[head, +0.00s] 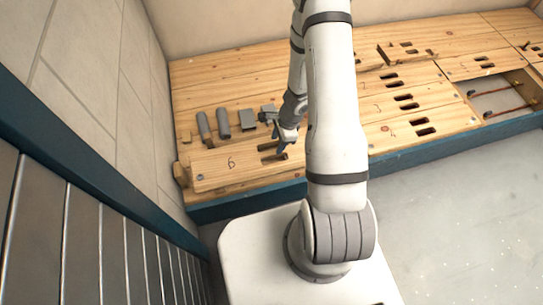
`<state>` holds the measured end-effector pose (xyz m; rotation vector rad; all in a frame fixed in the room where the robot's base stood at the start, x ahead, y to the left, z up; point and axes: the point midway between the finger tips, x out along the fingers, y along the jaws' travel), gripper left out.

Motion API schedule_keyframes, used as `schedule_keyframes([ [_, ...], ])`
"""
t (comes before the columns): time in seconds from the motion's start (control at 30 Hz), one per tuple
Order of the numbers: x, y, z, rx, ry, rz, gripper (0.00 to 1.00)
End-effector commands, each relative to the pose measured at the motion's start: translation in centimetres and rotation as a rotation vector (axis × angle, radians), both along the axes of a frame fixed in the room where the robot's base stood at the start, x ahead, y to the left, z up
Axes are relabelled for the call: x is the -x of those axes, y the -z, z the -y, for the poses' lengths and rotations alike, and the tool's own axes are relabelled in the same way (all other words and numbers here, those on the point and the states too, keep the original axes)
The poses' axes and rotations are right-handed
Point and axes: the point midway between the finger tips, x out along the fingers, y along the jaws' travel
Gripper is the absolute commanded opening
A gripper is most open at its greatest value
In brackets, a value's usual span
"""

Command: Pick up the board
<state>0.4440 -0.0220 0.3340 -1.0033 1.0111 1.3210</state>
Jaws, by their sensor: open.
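Several wooden boards with slots cover a raised wooden floor. The board marked 6 (220,168) lies at the front left, and its near left end looks raised on wooden pieces. My gripper (284,146) is open, pointing down just above the slots of board 6, near its right end. Whether the fingers touch the board cannot be told. My arm hides part of the boards in the middle. The board marked 4 (395,133) lies to the right of my arm.
Several grey tools or blocks (223,124) lie on the boards behind board 6. An open cavity (497,98) with copper pipes is at the right. A tiled wall (105,90) stands close on the left. The grey floor (450,210) at right is clear.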

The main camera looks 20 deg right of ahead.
Motion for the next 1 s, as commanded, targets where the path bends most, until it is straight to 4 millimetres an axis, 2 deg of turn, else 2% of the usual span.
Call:
schedule_keyframes([
  [0.03, 0.0, 0.9, -0.2, 0.0, -0.001, -0.001, 0.46],
  [0.4, 0.0, 5.3, -1.4, 0.0, -0.004, 0.0, 0.46],
  [0.73, -0.1, 5.6, -1.7, 0.0, -0.005, 0.001, 0.46],
  [1.0, -0.1, 5.6, -1.7, 0.0, -0.006, 0.002, 0.24],
])
